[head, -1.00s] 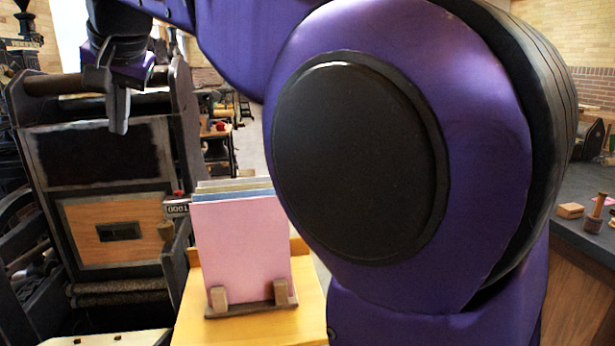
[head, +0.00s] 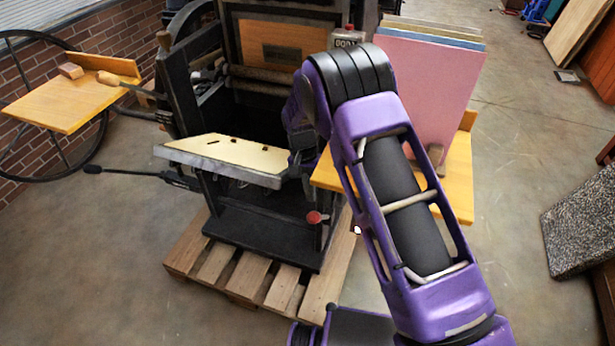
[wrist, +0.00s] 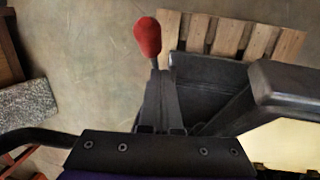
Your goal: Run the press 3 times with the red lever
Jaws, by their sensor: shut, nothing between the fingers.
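The press (head: 290,50) is a dark machine on a wooden pallet, with a pale bed plate (head: 228,152) sticking out toward me. The red lever (head: 316,217) shows its round red knob low at the press's right front. In the wrist view its red knob (wrist: 147,37) stands just beyond my fingertips. My gripper (wrist: 158,76) is shut and empty, pointing toward the knob; whether it touches the lever's stem is unclear. In the head view my gripper (head: 299,165) is partly hidden beside the bed plate's right end, above the red knob. A small counter (head: 348,43) seems to read 0001.
A yellow side table (head: 459,185) holds upright pink, blue and cream boards (head: 425,85) right of my arm. A black-knobbed lever (head: 135,174) sticks out left. A yellow shelf (head: 60,105) and large wheel stand further left. Floor in front of the pallet (head: 215,265) is largely clear.

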